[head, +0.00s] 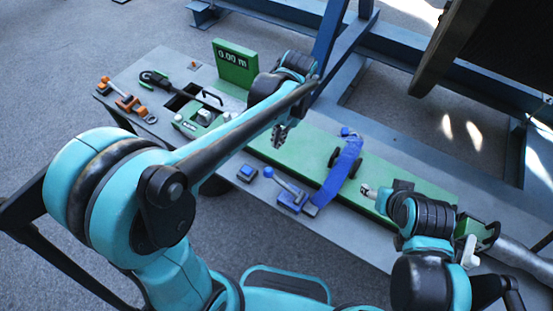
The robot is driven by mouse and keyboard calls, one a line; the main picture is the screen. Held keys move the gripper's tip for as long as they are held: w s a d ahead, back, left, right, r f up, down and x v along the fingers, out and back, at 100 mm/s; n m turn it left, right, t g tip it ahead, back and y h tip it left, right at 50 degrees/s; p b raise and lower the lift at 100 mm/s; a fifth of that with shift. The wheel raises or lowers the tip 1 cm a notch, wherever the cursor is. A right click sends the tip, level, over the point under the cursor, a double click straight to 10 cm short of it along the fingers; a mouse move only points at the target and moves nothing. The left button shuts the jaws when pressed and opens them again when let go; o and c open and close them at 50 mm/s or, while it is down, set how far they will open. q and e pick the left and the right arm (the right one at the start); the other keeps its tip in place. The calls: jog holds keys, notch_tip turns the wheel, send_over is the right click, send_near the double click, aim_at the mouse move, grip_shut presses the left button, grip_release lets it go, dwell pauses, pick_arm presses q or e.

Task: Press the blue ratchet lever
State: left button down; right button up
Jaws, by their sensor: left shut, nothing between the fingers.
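The blue ratchet lever (287,185) is a short grey-blue arm with a blue knob, rising up-left from a blue base (291,203) at the near edge of the bench. My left gripper (279,140) is shut and empty. It hangs over the green bench strip, above and behind the lever's knob in the picture, clearly apart from it. My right gripper (369,191) is to the right of the lever, apart from it, small and partly hidden by its own arm; its finger opening cannot be made out.
A blue curved band (341,175) with dark rollers stands right of the lever. A small blue block (247,173) sits left of it. A black-handled tool (165,82) and orange clamp (125,101) lie at the left of the bench (160,62).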

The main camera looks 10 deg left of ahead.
aim_at(270, 170)
pick_arm(q)
jog(key=shift+d+r, duration=0.25)
jog(key=shift+d, duration=0.15)
jog(key=a+f+b, duration=0.1)
jog(key=f, duration=0.3)
jog(key=f+b, duration=0.2)
jog(key=f, duration=0.3)
jog(key=a+f+b, duration=0.1)
jog(key=f, duration=0.3)
jog(key=shift+s+a+f, duration=0.3)
jog(key=shift+a+f, duration=0.05)
jog(key=w+a+f+h+b, duration=0.1)
jog(key=a+f+b, duration=0.2)
jog(key=f, duration=0.3)
jog(key=shift+b, duration=0.65)
